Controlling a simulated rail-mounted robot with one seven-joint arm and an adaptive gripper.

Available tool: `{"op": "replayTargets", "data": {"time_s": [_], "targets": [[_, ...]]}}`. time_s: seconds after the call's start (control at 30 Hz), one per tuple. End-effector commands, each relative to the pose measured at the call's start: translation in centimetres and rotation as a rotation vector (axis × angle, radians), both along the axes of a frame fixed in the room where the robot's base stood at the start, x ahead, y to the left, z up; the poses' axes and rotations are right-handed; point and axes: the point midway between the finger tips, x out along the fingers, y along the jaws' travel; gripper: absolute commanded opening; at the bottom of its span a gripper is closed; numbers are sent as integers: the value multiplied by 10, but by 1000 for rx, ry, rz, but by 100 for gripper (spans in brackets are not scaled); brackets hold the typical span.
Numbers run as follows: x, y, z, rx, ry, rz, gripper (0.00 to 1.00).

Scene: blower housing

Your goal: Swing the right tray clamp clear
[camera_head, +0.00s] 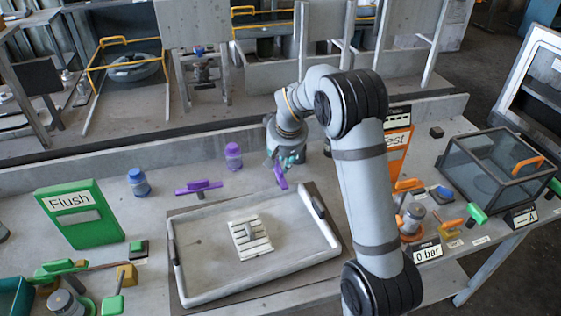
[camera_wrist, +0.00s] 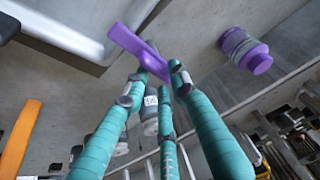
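The right tray clamp is a purple lever (camera_head: 280,177) at the back right of the white tray (camera_head: 335,244). In the wrist view its flat purple handle (camera_wrist: 130,45) slants from the tray rim down to my fingertips. My gripper (camera_head: 285,158) has teal fingers and reaches down at the clamp from behind. In the wrist view the fingertips (camera_wrist: 157,76) lie around the handle's near end; whether they press on it is unclear. The clamp's base is mostly hidden. A second purple clamp (camera_head: 199,187) stands at the tray's back left, its handle lying sideways.
A white slotted part (camera_head: 250,236) lies in the tray. A purple-capped bottle (camera_head: 233,156) stands behind it and also shows in the wrist view (camera_wrist: 245,50). A blue bottle (camera_head: 139,183) and green Flush panel (camera_head: 72,215) are left. An orange panel (camera_head: 398,150) and glass box (camera_head: 497,168) are right.

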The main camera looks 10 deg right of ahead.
Motion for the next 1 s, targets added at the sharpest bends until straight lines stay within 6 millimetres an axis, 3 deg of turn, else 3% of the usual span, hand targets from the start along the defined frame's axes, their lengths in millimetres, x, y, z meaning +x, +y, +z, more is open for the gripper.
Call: {"op": "replayTargets", "data": {"time_s": [0.07, 0.5, 1.0], "targets": [[0, 0, 0, 0, 0, 0, 26], [0, 0, 0, 0, 1, 0, 0], [0, 0, 0, 0, 1, 0, 0]]}}
